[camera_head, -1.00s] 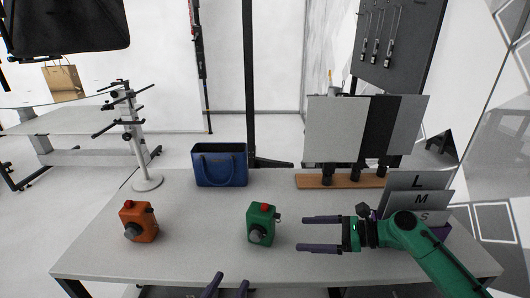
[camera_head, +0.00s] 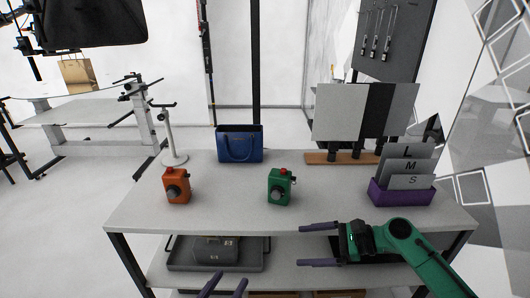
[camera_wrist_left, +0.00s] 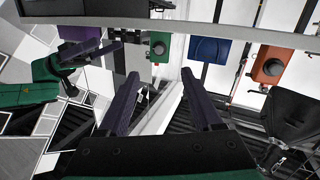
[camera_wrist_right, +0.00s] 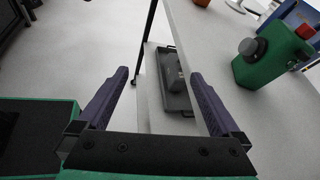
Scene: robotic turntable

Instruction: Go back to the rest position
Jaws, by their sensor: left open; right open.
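My left gripper (camera_head: 224,287) shows only its fingertips at the bottom of the head view, in front of the table. In the left wrist view its fingers (camera_wrist_left: 165,105) are apart with nothing between them. My right gripper (camera_head: 318,245) comes in from the right, low in front of the table's front edge. Its fingers are apart and empty, and they also show in the right wrist view (camera_wrist_right: 158,105). The green device (camera_head: 280,187) stands on the table, apart from both grippers. The orange device (camera_head: 178,186) stands to its left.
The white table (camera_head: 225,207) has a lower shelf with a grey tray (camera_head: 180,266). On top are a blue bag (camera_head: 239,147), a purple holder (camera_head: 402,196) with L, M and S cards, grey panels (camera_head: 340,112) on a wooden base, and a white stand (camera_head: 173,140).

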